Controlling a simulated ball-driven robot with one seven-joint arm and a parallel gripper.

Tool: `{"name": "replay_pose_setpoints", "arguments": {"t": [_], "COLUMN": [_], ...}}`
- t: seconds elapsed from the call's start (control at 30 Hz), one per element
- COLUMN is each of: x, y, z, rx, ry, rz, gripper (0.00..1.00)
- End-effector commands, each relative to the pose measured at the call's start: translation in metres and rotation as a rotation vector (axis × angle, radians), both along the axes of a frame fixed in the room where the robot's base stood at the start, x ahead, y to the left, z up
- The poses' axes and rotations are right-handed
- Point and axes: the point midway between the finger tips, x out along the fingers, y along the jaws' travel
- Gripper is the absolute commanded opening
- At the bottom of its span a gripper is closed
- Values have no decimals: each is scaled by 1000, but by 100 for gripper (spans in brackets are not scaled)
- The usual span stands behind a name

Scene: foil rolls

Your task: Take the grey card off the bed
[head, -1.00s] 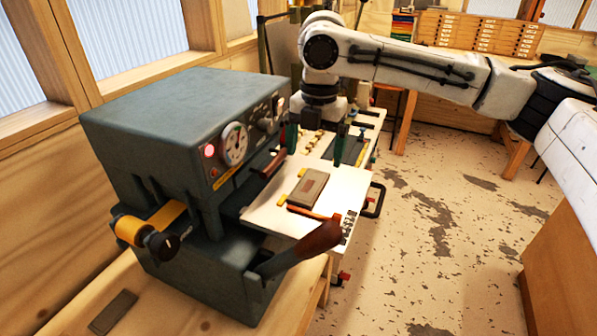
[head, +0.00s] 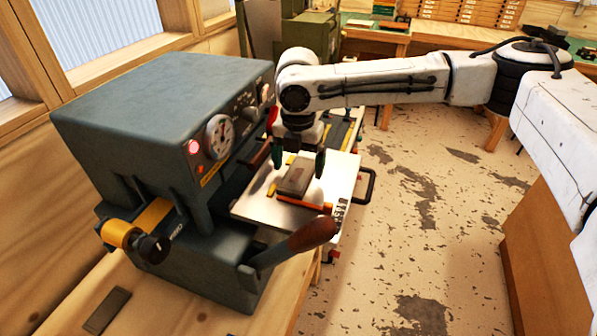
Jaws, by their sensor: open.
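The grey card (head: 296,182) lies on the pale flat bed (head: 343,172) that sticks out from the front of the grey-blue press (head: 165,110). An orange strip (head: 305,203) runs along the card's near edge. My gripper (head: 299,172) is open, pointing down over the bed, with green fingers to the left and right of the card's far part. Nothing is held between them. I cannot tell whether the fingertips touch the bed or hang just above it.
The press lever (head: 305,238) with its brown handle juts out just in front of the bed. An orange foil roll (head: 135,230) sits on the press's left side. Another flat grey piece (head: 108,310) lies on the wooden bench. Free floor is at the right.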

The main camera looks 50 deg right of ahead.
Motion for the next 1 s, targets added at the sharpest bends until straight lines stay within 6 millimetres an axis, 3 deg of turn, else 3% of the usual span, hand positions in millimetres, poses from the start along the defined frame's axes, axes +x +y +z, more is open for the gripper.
{"name": "replay_pose_setpoints", "arguments": {"t": [0.13,0.4,1.0], "x": [-1,0,-1], "y": [0,0,-1], "z": [-13,-15,-15], "rx": [1,1,1], "ry": [1,0,0], "rz": [-1,-1,-1], "gripper": [94,92,34]}}
